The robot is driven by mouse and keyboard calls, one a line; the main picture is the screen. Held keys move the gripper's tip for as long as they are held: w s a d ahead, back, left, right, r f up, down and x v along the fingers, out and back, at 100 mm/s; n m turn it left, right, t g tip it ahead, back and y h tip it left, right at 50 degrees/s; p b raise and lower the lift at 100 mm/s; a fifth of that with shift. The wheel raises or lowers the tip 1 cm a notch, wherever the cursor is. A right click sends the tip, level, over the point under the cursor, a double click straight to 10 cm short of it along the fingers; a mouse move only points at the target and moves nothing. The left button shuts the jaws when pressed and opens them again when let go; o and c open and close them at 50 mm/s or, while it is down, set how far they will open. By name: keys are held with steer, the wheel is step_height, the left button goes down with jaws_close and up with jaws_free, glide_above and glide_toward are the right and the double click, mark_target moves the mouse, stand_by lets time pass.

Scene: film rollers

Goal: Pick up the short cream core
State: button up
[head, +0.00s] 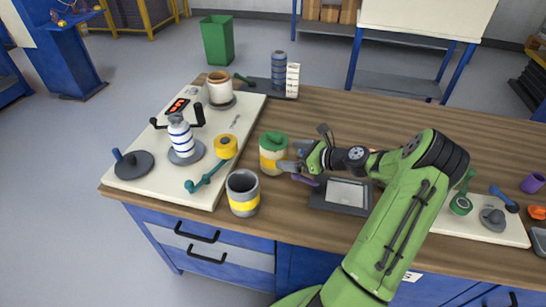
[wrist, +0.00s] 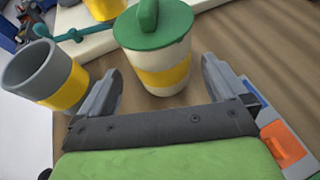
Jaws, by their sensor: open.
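A short cream cylinder with a yellow band (head: 272,158) stands upright on the wooden bench, with a green knobbed cap on top. It also shows at the centre of the wrist view (wrist: 166,88). Its lower part lies between and just ahead of my jaws. My gripper (head: 292,166) is open beside it; in the wrist view its fingers (wrist: 160,72) stand apart to the left and right of the cylinder, with gaps visible. Another pale cylinder with a brown rim (head: 221,92) stands at the back of the cream board; I cannot tell whether it is a core.
A grey cup with a yellow band (head: 242,200) stands close by the left finger. The cream board (head: 215,190) holds a yellow roll (head: 226,147), a teal-handled tool and a striped bottle. A dark tray (head: 345,195) lies to the right under my arm.

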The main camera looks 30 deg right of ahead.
mark_target(285, 153)
steer(key=b+x, duration=0.1)
steer(key=x, duration=0.4)
steer(key=shift+w+a+b, duration=0.1)
steer(key=shift+w+b, duration=0.05)
steer(key=shift+b, duration=0.15)
steer(key=shift+r, duration=0.1)
steer(key=c, duration=0.9)
